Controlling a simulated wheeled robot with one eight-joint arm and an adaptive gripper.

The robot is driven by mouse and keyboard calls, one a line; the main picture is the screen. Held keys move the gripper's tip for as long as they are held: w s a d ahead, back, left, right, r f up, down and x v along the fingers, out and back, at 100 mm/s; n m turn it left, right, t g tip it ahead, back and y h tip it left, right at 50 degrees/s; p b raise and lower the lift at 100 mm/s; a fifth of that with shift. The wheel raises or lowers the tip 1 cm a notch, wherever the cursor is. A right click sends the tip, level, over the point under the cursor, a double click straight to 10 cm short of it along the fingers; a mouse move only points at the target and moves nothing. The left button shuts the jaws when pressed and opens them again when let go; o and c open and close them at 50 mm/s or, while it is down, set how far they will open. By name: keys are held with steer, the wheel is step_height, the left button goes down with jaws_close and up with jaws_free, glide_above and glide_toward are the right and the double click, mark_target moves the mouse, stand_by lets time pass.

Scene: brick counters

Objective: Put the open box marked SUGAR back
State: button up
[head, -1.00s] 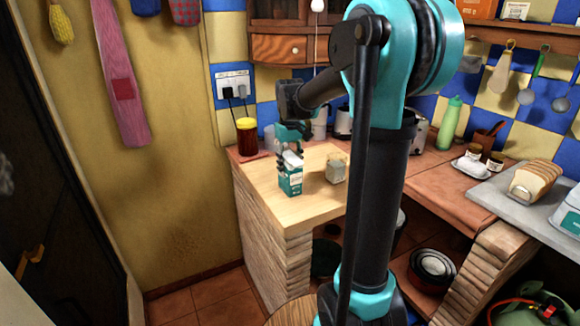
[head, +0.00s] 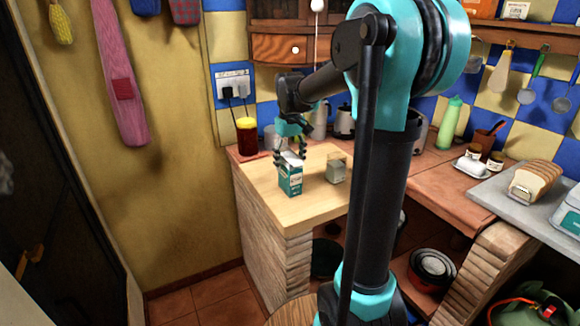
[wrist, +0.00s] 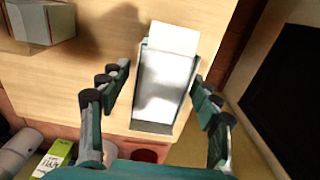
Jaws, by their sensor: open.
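A teal and white box (head: 290,182) with a raised white flap stands upright on the light wooden counter top (head: 262,187). Its lettering is too small to read. In the wrist view I look down into the open box (wrist: 166,85), pale inside, ahead of and between my finger pairs. My gripper (head: 290,157) is open at the top of the box, with its fingers pointing down. In the wrist view my gripper (wrist: 158,105) has its fingers spread wide on both sides, with a gap to the box.
A small greyish-green box (head: 336,171) stands to the right on the same counter, also at the upper left of the wrist view (wrist: 38,20). A dark red jar with a yellow lid (head: 246,136) stands behind, near the wall sockets (head: 232,86). The counter's front is clear.

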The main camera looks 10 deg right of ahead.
step_height(320, 180, up, 10)
steer(key=shift+r, duration=0.1)
stand_by(1.4)
